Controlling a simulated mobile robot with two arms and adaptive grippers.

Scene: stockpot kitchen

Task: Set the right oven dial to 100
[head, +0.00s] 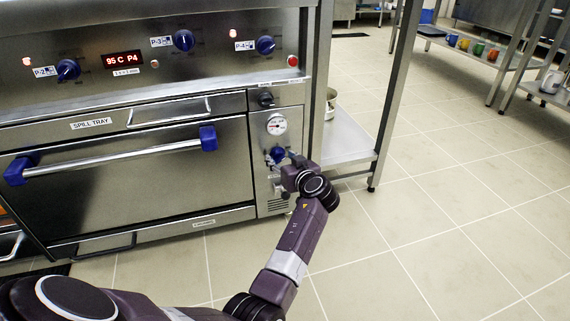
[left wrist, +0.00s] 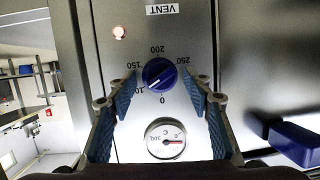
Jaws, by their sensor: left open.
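The right oven dial (head: 277,154) is a blue knob on the narrow steel panel right of the oven door, below a round gauge (head: 277,124). In the left wrist view the dial (left wrist: 160,74) has a ring of numbers from 0 to 250. Its white mark points to the lower left, close to the 100. My left gripper (head: 285,160) is at this panel. Its two blue-padded fingers stand open on either side of the dial, with a visible gap on both sides. My right gripper is not in view.
The oven door handle (head: 115,158) with blue ends is left of the panel; one blue end (left wrist: 298,142) is near the right finger in the wrist view. A steel shelf table (head: 350,150) stands right of the oven. The tiled floor at right is clear.

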